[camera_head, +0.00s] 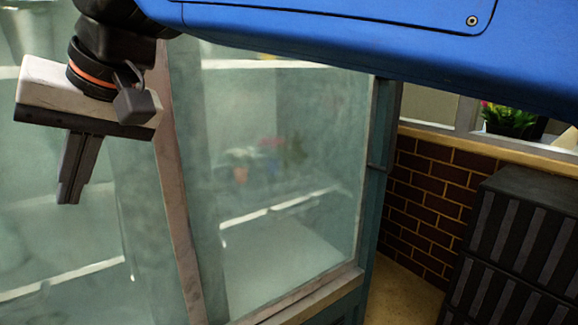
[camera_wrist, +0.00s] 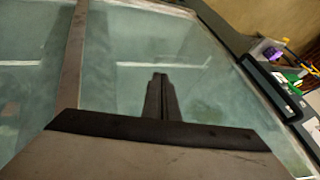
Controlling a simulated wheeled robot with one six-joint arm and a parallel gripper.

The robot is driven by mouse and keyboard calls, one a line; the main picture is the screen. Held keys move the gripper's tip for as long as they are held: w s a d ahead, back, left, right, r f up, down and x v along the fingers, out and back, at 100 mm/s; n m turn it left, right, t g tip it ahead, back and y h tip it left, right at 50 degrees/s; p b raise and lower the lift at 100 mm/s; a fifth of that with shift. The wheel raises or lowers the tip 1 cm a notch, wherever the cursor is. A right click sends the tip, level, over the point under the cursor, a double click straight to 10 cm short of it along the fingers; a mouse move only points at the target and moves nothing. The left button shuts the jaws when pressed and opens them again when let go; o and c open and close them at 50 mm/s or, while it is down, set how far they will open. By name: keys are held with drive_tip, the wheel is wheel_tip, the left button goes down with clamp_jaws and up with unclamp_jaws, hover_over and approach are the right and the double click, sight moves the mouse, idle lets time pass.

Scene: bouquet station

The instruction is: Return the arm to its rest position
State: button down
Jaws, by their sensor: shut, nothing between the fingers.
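My gripper (camera_head: 69,200) hangs at the upper left of the head view, in front of a glass-fronted cabinet (camera_head: 172,180). Its dark fingers point down and are together, with nothing between them. In the wrist view my gripper (camera_wrist: 160,77) shows from behind, its fingers side by side over the glass panes. A gap to the glass cannot be judged exactly. My blue arm link crosses the top of the head view.
Blurred potted flowers (camera_head: 240,160) show behind the glass. A dark slatted crate stack (camera_head: 520,235) stands at the right by a brick wall (camera_head: 420,195). A plant (camera_head: 508,120) stands beyond the ledge. Coloured items (camera_wrist: 275,55) lie at the right of the wrist view.

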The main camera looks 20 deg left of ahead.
drive_tip(key=w+d+f+m+t+h, duration=0.15)
drive_tip(key=w+d+f, duration=0.25)
drive_tip(key=w+d, duration=0.75)
drive_tip(key=w+d+f+m+t, duration=0.2)
drive_tip(key=w+d+f+m, duration=0.15)
drive_tip(key=w+d, duration=0.8)
drive_tip(key=d+f+m+t+h, duration=0.1)
drive_tip(key=d+f, duration=0.4)
drive_tip(key=d, duration=0.6)
drive_tip(key=d+f+m+t+h, duration=0.1)
drive_tip(key=d+f, duration=0.3)
drive_tip(key=d, duration=0.8)
drive_tip(key=s+d+f+m+h, duration=0.1)
drive_tip(key=s+d+f+m, duration=0.1)
drive_tip(key=s+d+f, duration=0.3)
drive_tip(key=s+d+f+m+h, duration=0.2)
drive_tip(key=s+d+f, duration=0.3)
drive_tip(key=d+f, duration=0.6)
drive_tip(key=d, duration=0.4)
drive_tip(key=shift+s+f+m, duration=0.15)
drive_tip(key=shift+f+m, duration=0.15)
drive_tip(key=shift+a, duration=0.1)
